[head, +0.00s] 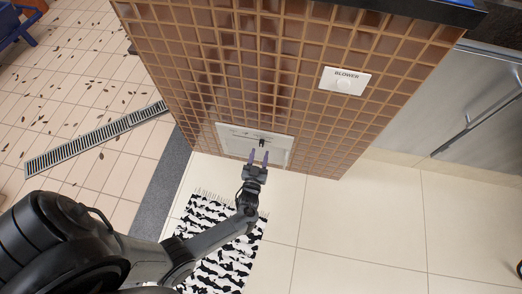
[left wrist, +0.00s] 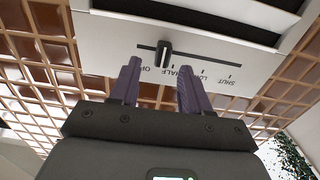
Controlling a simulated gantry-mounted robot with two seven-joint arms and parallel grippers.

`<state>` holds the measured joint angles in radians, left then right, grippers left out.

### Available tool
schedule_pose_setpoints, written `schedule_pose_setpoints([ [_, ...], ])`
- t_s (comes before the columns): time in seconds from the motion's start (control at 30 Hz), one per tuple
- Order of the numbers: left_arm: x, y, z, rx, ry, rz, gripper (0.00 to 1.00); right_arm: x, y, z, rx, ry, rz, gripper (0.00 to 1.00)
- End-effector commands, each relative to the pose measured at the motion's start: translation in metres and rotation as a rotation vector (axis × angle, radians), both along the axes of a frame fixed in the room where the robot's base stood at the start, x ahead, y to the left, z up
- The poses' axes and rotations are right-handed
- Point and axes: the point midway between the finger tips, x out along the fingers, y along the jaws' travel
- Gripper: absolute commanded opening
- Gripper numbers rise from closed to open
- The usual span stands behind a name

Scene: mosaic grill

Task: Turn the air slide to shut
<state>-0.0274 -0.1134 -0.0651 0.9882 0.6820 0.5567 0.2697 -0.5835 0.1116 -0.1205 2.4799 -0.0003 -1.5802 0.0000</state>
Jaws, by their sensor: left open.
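The air slide is a white plate (head: 225,137) set low in the tiled grill front. The knob also shows in the head view (head: 262,142). My left gripper (head: 259,156) is open, its purple fingers pointing at the plate just short of the knob. In the left wrist view the knob lies beyond and between the fingertips (left wrist: 158,66). The fingers cover part of the scale lettering. My right gripper is out of view.
A black and white rug (head: 225,262) lies on the floor below. A floor drain grate (head: 95,140) lies to the left, and a steel cabinet (head: 450,115) stands to the right.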

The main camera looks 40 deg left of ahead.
Motion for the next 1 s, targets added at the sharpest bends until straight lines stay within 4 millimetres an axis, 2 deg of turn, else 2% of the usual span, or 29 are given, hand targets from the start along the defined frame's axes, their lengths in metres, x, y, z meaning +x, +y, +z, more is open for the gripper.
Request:
schedule_pose_setpoints([
  [0.03,0.007,0.004,-0.002,0.002,-0.004,-0.001,0.47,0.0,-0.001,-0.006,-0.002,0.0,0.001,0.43],
  [0.23,0.024,0.014,-0.001,0.001,-0.002,-0.001,0.47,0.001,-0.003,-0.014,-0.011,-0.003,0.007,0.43],
  [0.67,0.03,0.017,0.0,0.0,0.0,-0.001,0.47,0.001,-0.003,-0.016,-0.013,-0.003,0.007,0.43],
  [0.9,0.03,0.017,0.0,0.001,0.0,-0.001,0.12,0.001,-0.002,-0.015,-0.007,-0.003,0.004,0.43],
  [1.0,0.03,0.017,0.0,0.001,0.0,0.0,0.0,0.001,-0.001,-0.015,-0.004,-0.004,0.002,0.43],
])
